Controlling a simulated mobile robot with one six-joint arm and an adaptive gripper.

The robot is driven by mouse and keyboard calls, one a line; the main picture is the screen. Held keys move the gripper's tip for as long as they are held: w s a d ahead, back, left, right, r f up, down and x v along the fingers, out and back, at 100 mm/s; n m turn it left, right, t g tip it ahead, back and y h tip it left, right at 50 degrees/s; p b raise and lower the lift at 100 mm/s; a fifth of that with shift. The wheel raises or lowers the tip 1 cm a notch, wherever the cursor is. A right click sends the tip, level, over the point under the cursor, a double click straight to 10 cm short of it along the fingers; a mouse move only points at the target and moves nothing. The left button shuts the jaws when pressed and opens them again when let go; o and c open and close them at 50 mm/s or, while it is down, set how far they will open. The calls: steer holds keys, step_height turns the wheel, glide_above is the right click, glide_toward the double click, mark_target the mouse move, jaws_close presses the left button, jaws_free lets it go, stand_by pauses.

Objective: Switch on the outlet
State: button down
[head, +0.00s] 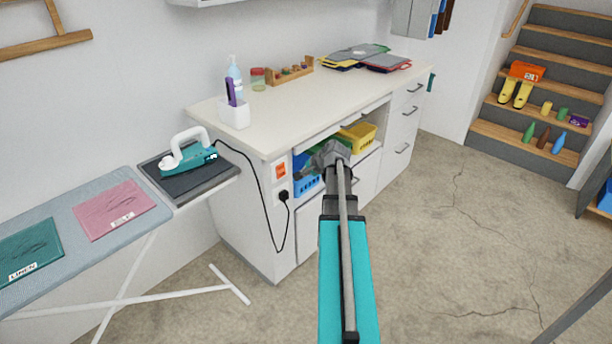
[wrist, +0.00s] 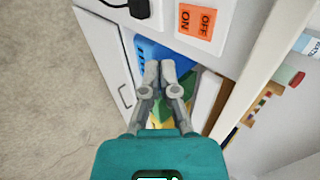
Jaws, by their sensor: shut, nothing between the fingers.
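The outlet (head: 281,186) is a white plate on the end panel of the white workbench cabinet. It has an orange switch (head: 281,171) above a black plug (head: 284,196). In the wrist view the orange switch (wrist: 197,20) shows the words ON and OFF, turned sideways, beside the plug (wrist: 141,8). I cannot tell which way the switch is pressed. My gripper (head: 322,156) is right of the outlet in the head view. In the wrist view the shut fingertips (wrist: 159,68) are empty, below and left of the switch, apparently apart from it.
Blue (head: 306,184) and yellow (head: 360,136) baskets sit in the open shelf. The worktop (head: 300,100) holds several items.

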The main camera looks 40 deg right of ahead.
mark_target(282, 177)
steer(key=shift+w+a+f+b, duration=0.1)
steer(key=shift+w+f+b, duration=0.75)
steer(key=shift+w, duration=0.6)
steer(key=shift+w+a+f+b, duration=0.15)
steer(key=shift+w+f+b, duration=0.75)
steer(key=shift+w, duration=0.55)
steer(key=shift+w+a+f+b, duration=0.1)
steer(key=shift+w+f+b, duration=0.75)
steer(key=shift+w, duration=0.6)
steer(key=shift+f, duration=0.15)
steer(key=shift+a, duration=0.1)
steer(key=shift+w+a+f, duration=0.1)
steer(key=shift+w+a, duration=0.05)
steer(key=shift+d, duration=0.3)
steer(key=shift+r, duration=0.3)
steer(key=shift+r+p, duration=0.6)
steer(key=shift+p, duration=0.25)
